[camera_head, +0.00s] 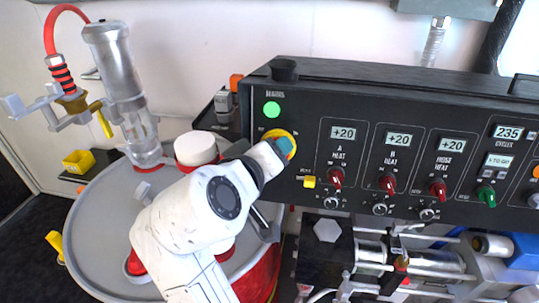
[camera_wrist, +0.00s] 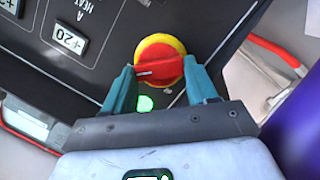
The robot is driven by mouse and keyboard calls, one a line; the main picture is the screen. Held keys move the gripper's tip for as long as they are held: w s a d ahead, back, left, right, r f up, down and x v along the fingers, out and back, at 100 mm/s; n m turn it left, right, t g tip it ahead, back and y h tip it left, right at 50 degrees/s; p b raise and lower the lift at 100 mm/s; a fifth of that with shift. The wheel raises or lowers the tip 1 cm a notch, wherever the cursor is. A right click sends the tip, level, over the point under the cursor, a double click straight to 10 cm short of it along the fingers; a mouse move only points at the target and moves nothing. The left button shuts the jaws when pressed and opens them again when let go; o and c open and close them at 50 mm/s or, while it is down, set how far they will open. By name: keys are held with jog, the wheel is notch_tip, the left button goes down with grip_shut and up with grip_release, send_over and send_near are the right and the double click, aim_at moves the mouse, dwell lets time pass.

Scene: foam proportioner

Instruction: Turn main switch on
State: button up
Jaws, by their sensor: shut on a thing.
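The main switch, a red knob on a round yellow plate, sits at the left of the black control panel. In the head view its yellow plate (camera_head: 291,136) shows past my gripper (camera_head: 277,148), which covers most of the knob. In the wrist view the red knob (camera_wrist: 158,66) lies between the two teal fingers of my gripper (camera_wrist: 161,74). The fingers are shut on the knob's handle, one at each end. A round green light (camera_head: 271,109) glows on the panel above the switch.
The black panel (camera_head: 310,95) carries several lit displays, red knobs and a green knob (camera_head: 486,195) to the right.

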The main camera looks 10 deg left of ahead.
jog(key=shift+f, duration=0.2)
jog(key=o, duration=1.1)
jog(key=shift+r, duration=0.1)
jog(key=shift+c, duration=0.2)
jog(key=shift+s, duration=0.1)
jog(key=b+v, duration=0.1)
jog(key=v, duration=0.9)
jog(key=shift+s+b, duration=0.3)
jog(key=shift+r, duration=0.1)
